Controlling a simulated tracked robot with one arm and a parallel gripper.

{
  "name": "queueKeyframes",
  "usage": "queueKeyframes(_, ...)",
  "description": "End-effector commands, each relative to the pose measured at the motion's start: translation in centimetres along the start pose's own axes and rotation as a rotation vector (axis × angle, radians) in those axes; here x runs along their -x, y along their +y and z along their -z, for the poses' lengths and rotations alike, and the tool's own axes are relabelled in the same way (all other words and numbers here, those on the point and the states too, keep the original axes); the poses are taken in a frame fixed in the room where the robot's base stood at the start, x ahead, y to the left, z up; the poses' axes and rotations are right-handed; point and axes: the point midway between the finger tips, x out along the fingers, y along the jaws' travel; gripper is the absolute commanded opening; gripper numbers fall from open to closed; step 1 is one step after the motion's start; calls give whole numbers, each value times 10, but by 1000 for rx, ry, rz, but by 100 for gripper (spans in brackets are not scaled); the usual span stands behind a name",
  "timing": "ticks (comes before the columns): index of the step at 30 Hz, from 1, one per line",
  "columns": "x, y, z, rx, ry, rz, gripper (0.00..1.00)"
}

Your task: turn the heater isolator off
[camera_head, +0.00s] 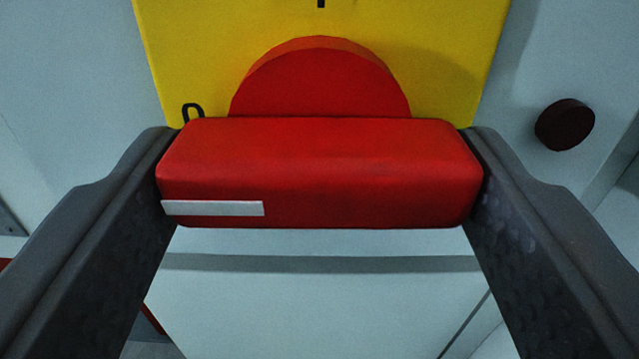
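The heater isolator has a yellow plate (440,60), a round red hub (320,80) and a red bar handle (340,170). The handle lies level across the picture. A white stripe (213,208) marks its left end. A black "0" (192,112) shows on the plate just above that end, and part of a black mark (320,3) shows at the top edge. My gripper (320,165) has one finger against each end of the handle, with no gap visible. The lower part of the plate is hidden behind the handle.
A dark round knob (565,124) stands out from the pale panel (580,50), right of the plate. A grey band (320,264) crosses the pale surface below the handle. A bit of red shows at the lower left, partly behind the left finger.

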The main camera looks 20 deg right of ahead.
Motion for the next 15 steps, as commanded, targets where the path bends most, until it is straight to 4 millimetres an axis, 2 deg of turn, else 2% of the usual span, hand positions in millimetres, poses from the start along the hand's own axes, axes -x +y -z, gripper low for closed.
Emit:
queueKeyframes(1, -1, -2, 4, -3, 9, 3, 77)
queueKeyframes(2, -1, -2, 4, -4, 8, 4, 85)
queueKeyframes(3, -1, -2, 4, -3, 7, 3, 87)
queueKeyframes(11, 1, -2, 2, -2, 4, 3, 87)
queueKeyframes(15, 10, -2, 1, -2, 2, 4, 87)
